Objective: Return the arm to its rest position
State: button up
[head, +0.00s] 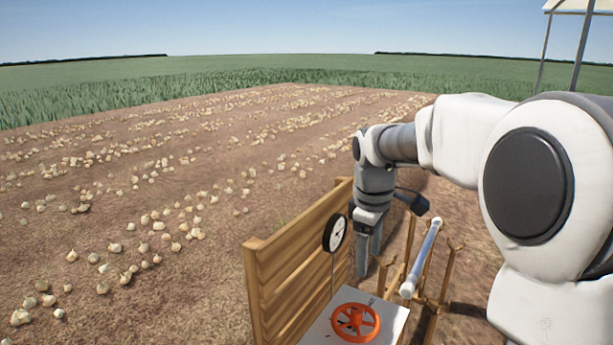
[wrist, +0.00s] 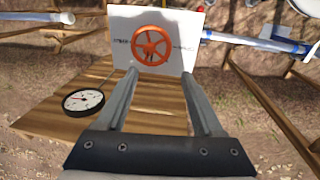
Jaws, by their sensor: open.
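My gripper (head: 367,258) hangs pointing down at the end of my bent arm, just right of the wooden board and close to the dial gauge. In the wrist view my gripper (wrist: 163,72) has its two fingers apart with nothing between them. Beyond the fingertips an orange handwheel (wrist: 152,46) sits on a white panel (wrist: 183,22); the gripper is apart from it in the head view, where the handwheel (head: 356,322) is nearer the camera.
A wooden board (head: 290,275) stands left of my gripper. A round dial gauge (head: 335,233) is beside it, and a white tube (head: 421,258) on a wooden rack lies to the right. Onions (head: 150,220) are scattered over the soil. The air above the board is free.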

jog(key=s+r+m+t, duration=0.2)
jog(key=s+m, duration=0.9)
jog(key=s, duration=1.3)
jog(key=shift+s+d+r+t+y, duration=0.2)
jog(key=shift+s+t+y, duration=0.1)
jog(key=shift+t, duration=0.9)
jog(key=c, duration=0.3)
jog(key=shift+a, duration=0.1)
jog(key=shift+a, duration=0.1)
